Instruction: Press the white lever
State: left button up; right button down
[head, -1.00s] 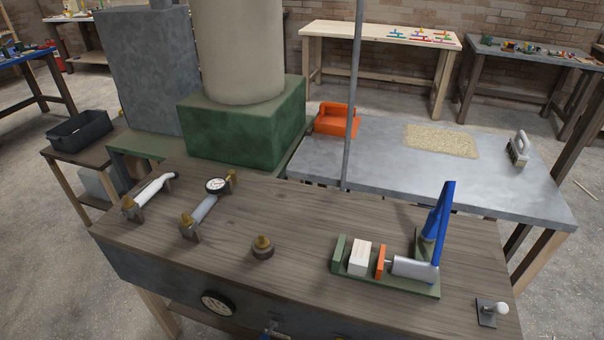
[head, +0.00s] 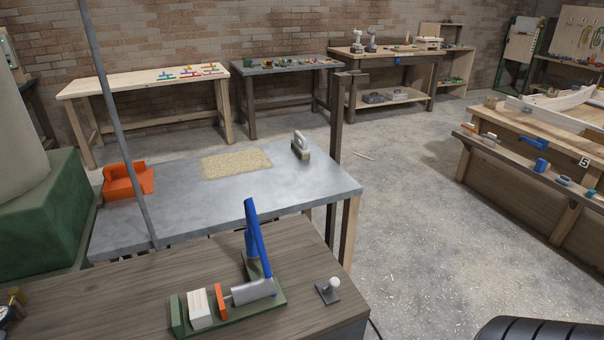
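A small lever with a round white knob (head: 334,284) stands on a dark square base plate (head: 327,293) near the right end of the brown wooden bench in the head view. To its left is a green-based press (head: 258,301) with a blue upright handle (head: 256,236), a silver cylinder, an orange plate (head: 221,300) and a pale wooden block (head: 200,308). Nothing touches the white knob. Neither of my grippers shows in the view.
A grey metal table (head: 180,215) behind the bench holds an orange bin (head: 126,182), a sawdust patch and a grey-handled tool (head: 300,146). A thin grey pole (head: 120,130) rises at the left. Open floor (head: 420,240) lies right of the bench; a black rounded object (head: 540,330) shows bottom right.

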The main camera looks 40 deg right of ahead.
aim_at(333, 282)
jog(key=z, duration=1.5)
jog(key=k+l+z, duration=0.1)
jog(key=l+z, duration=0.25)
jog(key=k+l+z, duration=0.1)
jog(key=l+z, duration=0.3)
